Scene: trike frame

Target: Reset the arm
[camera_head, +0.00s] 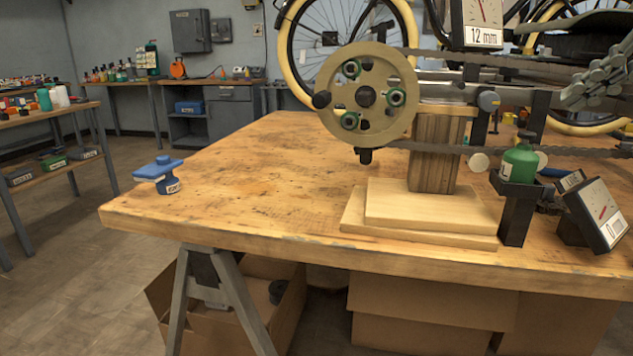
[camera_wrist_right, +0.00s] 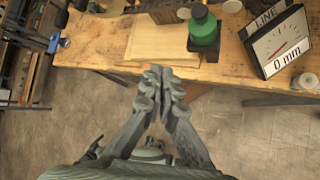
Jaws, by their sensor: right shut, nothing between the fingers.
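My right gripper (camera_head: 578,92) is at the right edge of the head view, raised above the workbench, with its fingers pointing left. In the right wrist view its fingers (camera_wrist_right: 160,72) meet at the tips, shut and empty. There they overlap the front edge of the bench (camera_wrist_right: 110,55), apart from the green bottle (camera_wrist_right: 204,28). My left gripper is not in view. The trike's round wooden sprocket disc (camera_head: 345,120), with green-rimmed holes, stands over a wooden block (camera_head: 435,155) on the bench (camera_head: 250,185).
The green bottle (camera_head: 518,162) sits in a black holder. A dial gauge (camera_head: 600,213) marked 0 mm stands to its right; another (camera_head: 482,22) reads 12 mm. The bench's left half is mostly clear.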

